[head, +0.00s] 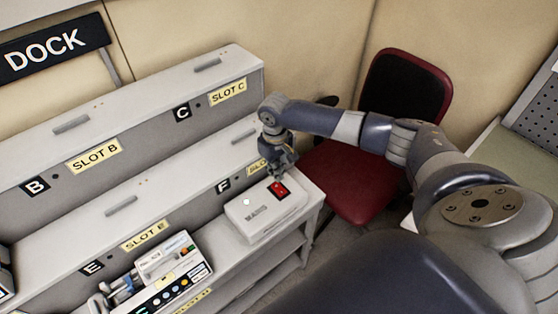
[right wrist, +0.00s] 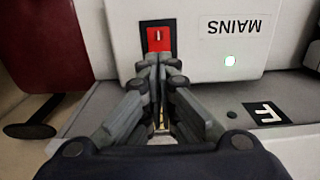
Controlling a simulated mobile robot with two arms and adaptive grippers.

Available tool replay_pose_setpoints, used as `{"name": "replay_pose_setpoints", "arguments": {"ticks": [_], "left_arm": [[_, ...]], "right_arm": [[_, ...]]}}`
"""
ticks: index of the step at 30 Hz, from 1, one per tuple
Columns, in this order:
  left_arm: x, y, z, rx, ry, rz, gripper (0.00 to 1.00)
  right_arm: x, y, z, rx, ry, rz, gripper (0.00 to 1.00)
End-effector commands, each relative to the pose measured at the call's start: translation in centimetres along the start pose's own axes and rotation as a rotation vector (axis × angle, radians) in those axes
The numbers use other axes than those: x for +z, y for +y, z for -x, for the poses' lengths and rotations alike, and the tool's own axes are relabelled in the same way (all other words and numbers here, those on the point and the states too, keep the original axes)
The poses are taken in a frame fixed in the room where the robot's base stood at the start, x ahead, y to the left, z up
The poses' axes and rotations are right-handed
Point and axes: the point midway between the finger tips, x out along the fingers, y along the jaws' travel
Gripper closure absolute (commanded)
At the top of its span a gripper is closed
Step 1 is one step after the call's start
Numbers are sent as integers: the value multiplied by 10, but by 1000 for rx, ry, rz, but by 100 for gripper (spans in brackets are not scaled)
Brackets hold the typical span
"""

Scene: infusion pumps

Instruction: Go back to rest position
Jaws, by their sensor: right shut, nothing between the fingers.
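My right gripper (head: 280,170) is shut and empty. In the head view it is just above the white mains box (head: 258,212), close to its red switch (head: 279,189). In the right wrist view the closed fingertips (right wrist: 158,60) are right below the red switch (right wrist: 159,38) in the picture. I cannot tell whether they touch it. The box (right wrist: 205,55) is marked MAINS and shows a lit greenish-white lamp (right wrist: 230,60). My right arm reaches in from the right of the head view. My left gripper is not in view.
The grey dock rack has labelled slots, among them SLOT B (head: 95,154), SLOT C (head: 228,92) and SLOT E (head: 145,235). An infusion pump (head: 172,275) sits at the lower left. A red and black chair (head: 345,182) stands behind my right forearm, near the rack's right end.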

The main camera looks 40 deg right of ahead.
Motion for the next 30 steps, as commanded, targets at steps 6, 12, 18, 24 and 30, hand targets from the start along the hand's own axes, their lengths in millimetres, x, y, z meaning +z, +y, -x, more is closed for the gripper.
{"name": "replay_pose_setpoints", "arguments": {"ticks": [6,12,18,24,30], "left_arm": [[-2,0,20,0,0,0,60],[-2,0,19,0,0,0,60],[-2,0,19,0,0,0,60],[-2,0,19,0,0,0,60],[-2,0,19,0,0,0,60]], "right_arm": [[0,0,17,0,-1,0,100],[0,0,16,0,-1,0,100],[0,0,16,0,-1,0,100],[2,-4,14,-3,-2,9,100],[28,-66,-11,-45,9,154,100]]}}
